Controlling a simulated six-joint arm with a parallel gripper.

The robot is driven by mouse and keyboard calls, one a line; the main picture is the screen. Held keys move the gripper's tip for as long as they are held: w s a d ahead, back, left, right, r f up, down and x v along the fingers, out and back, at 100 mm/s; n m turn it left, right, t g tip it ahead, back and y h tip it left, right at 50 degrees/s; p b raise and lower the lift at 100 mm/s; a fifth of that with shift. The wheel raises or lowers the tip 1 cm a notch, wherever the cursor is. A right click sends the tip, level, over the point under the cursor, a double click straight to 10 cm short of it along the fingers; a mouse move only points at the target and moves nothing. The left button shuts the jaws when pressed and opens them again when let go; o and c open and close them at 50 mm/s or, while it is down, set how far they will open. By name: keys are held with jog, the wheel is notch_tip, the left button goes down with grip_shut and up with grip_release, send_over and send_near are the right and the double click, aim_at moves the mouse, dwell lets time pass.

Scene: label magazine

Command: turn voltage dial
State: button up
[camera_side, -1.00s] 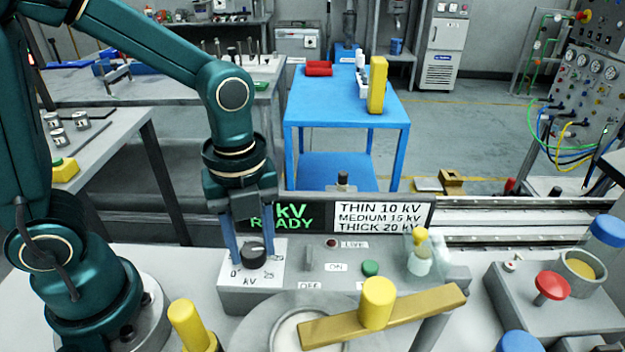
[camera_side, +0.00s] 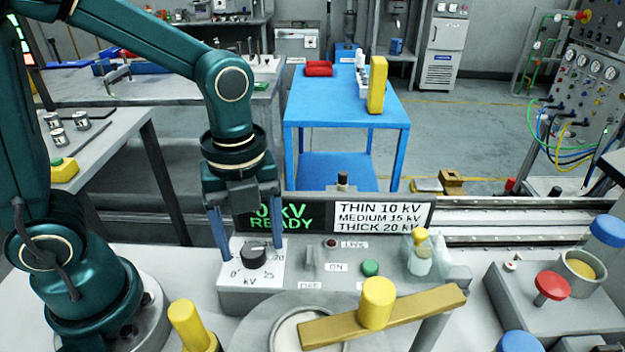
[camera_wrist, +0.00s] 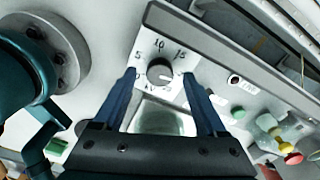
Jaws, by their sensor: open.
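The voltage dial (camera_side: 254,256) is a black round knob on a white scale plate marked 0, 25 and kV, on the left of the grey control box. In the wrist view the dial (camera_wrist: 160,73) sits between my fingertips, with 5, 10 and 15 readable; its exact setting is too small to tell. My gripper (camera_side: 250,241) is open, pointing down, its blue fingers spread on either side of the dial with gaps. It also shows in the wrist view (camera_wrist: 159,75). The display (camera_side: 285,215) reads 0 kV READY in green, its left part hidden by my gripper.
A sign (camera_side: 383,217) lists thin 10 kV, medium 15 kV and thick 20 kV. A gold bar with a yellow knob (camera_side: 377,303) stands in front.

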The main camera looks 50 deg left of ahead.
aim_at(252, 249)
jog(key=shift+r, duration=2.1)
jog(key=shift+a+r+t, duration=0.2)
jog(key=shift+r+t, duration=0.1)
jog(key=shift+r, duration=0.15)
jog(key=s+a+n+t, duration=0.1)
jog(key=n, duration=0.6)
jog(key=s+a+r+n+t, duration=0.1)
jog(key=n+t, duration=0.1)
jog(key=n, duration=0.6)
jog(key=s+a+r+n+t, duration=0.1)
jog(key=n+t, duration=0.1)
jog(key=n, duration=0.6)
jog(key=shift+s, duration=0.3)
